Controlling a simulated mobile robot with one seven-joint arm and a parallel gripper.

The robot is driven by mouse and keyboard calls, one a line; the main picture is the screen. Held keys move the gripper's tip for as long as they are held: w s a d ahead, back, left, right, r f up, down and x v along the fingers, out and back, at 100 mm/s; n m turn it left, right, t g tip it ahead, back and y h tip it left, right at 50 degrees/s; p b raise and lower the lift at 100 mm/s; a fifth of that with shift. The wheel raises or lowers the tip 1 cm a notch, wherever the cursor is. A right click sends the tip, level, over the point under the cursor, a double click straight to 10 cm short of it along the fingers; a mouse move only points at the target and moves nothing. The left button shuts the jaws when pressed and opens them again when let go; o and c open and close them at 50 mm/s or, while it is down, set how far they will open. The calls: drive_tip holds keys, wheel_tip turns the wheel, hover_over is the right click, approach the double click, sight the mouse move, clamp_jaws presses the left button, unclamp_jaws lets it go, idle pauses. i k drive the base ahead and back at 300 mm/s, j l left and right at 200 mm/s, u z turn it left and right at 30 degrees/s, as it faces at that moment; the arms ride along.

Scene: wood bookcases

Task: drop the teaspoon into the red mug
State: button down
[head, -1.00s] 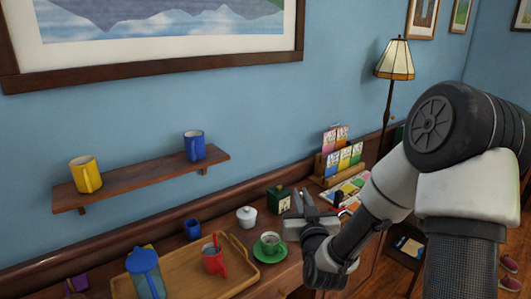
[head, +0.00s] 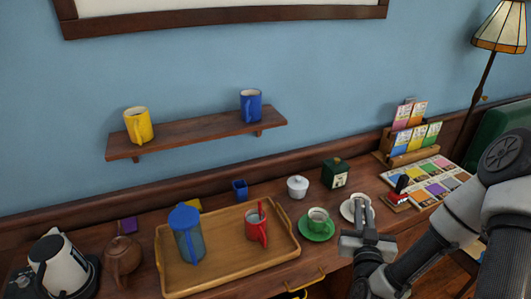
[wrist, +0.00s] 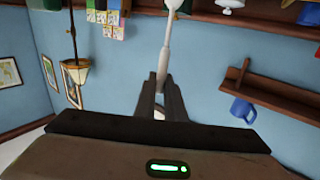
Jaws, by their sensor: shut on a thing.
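The red mug (head: 257,230) stands on the right part of a wooden tray (head: 221,270) in the head view, with a thin red piece sticking up from it. My gripper (head: 366,217) is to the right of the mug, beyond the tray's right edge. In the wrist view my gripper (wrist: 161,88) is shut on the pale teaspoon (wrist: 165,50), whose handle lies between the fingers and whose wider end points away, partly cut off at the top edge. I cannot make out the teaspoon clearly in the head view.
A green cup on a green saucer (head: 316,236) sits between my gripper and the tray. A blue-lidded pitcher (head: 188,238) stands on the tray left of the mug. A white lidded pot (head: 297,187) and dark green box (head: 335,173) stand behind. A wall shelf (head: 200,133) holds two mugs.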

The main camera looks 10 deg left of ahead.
sight(254, 231)
drive_tip(key=i+u, duration=0.1)
drive_tip(key=u, duration=0.35)
drive_tip(key=i+l+u, duration=0.1)
drive_tip(key=u, duration=0.35)
drive_tip(key=l, duration=0.1)
